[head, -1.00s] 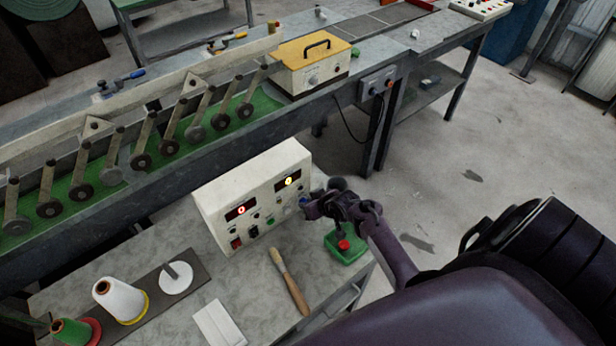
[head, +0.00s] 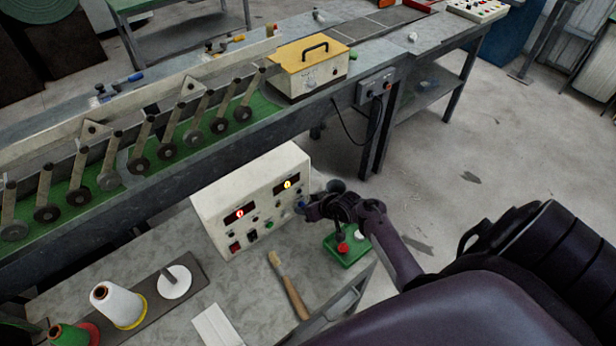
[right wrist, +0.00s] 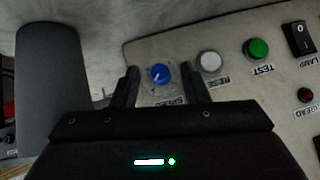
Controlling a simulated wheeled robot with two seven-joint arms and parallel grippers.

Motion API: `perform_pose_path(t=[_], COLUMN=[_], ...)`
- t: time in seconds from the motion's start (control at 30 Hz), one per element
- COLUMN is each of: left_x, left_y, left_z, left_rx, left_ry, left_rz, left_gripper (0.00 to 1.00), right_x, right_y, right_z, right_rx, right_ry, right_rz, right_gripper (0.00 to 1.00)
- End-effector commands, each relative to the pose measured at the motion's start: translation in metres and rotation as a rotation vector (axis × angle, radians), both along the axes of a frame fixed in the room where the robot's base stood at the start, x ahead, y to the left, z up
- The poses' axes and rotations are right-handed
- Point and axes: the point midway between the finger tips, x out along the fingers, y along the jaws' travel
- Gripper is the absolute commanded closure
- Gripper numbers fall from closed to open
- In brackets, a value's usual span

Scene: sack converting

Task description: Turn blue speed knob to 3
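The blue speed knob (right wrist: 160,73) sits on the face of a cream control box, with a pale pointer mark on it. My right gripper (right wrist: 160,82) is open, its two dark fingers apart on either side of the knob with gaps showing. In the head view, my right gripper (head: 308,208) is at the right end of the control box (head: 226,193), and a bit of the blue knob (head: 301,205) shows beside it. The box has a red display (head: 240,213) and a yellow display (head: 288,184), too small to read surely. My left gripper is not in view.
White (right wrist: 210,61) and green (right wrist: 257,49) buttons and a black lamp switch (right wrist: 299,38) lie beside the knob.

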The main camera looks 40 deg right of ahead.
Motion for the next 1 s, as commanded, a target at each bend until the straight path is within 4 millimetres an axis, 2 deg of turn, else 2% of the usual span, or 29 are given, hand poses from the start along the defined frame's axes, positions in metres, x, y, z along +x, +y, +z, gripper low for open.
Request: perform_pose_path(t=[0.33,0.73,1.0], left_x=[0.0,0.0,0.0], left_y=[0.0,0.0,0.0], left_z=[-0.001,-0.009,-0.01], left_rx=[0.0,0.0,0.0], left_ry=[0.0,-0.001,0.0], left_rz=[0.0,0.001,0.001], left_gripper=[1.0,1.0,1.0], right_x=[-0.004,-0.042,-0.053], right_y=[-0.002,-0.011,-0.013], right_z=[0.004,0.041,0.055], right_rx=[-0.001,-0.002,-0.001], right_ry=[-0.003,0.0,-0.001], right_rz=[-0.001,0.001,0.001], right_gripper=[0.59,0.59,0.59])
